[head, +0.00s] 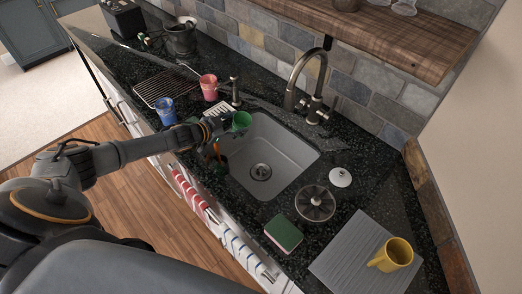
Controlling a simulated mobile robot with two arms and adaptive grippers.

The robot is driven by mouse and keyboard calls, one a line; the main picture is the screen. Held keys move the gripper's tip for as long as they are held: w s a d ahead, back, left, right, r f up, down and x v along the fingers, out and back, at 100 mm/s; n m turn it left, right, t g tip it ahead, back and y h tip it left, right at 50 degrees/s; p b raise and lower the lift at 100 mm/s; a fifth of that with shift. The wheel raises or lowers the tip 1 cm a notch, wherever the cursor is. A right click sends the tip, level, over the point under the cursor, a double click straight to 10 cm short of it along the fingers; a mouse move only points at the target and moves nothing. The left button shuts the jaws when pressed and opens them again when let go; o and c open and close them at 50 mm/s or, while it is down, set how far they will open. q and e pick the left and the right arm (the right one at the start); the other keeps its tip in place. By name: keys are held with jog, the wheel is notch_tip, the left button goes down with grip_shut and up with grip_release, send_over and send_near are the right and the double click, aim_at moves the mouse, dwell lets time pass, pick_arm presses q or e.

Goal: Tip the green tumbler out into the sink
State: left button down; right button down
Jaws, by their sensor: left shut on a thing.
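The green tumbler (241,121) is at the upper left of the sink in the head view. My left gripper (222,124) is shut on it and holds it over the sink's left rim. The tumbler looks tilted, but its mouth is small in the picture and I cannot tell whether anything is inside. The grey sink (285,146) is set into the dark counter, with a round drain at its bottom. An orange and dark item stands near the sink's left edge, below the gripper. My right gripper is not in view.
A blue cup (166,110) and a red cup (208,87) stand left of the sink near a wire rack (167,86). A faucet (302,77) rises behind the sink. A sponge (284,234), drain strainer (315,204), white lid (340,177) and yellow mug (394,254) are to the right.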

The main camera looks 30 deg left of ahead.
pick_arm(q)
jog(key=s+d+f+m+t+y+b, duration=0.1)
jog(key=d+m+y+b, duration=0.4)
jog(key=b, duration=0.6)
jog(key=s+d+m+t, duration=0.1)
jog(key=d+m+t, duration=0.1)
jog(key=m, duration=0.1)
jog(key=shift+s+f+m, duration=0.2)
jog(key=shift+f+m, duration=0.1)
jog(key=shift+f, duration=0.05)
dwell(0.9)
jog(key=shift+w+a+m+t+b, duration=0.15)
jog(key=shift+m+t+b, duration=0.15)
jog(key=shift+b, duration=0.1)
jog(key=shift+m+b, duration=0.5)
jog(key=shift+b, duration=0.1)
dwell(0.4)
jog(key=shift+t+y, duration=0.3)
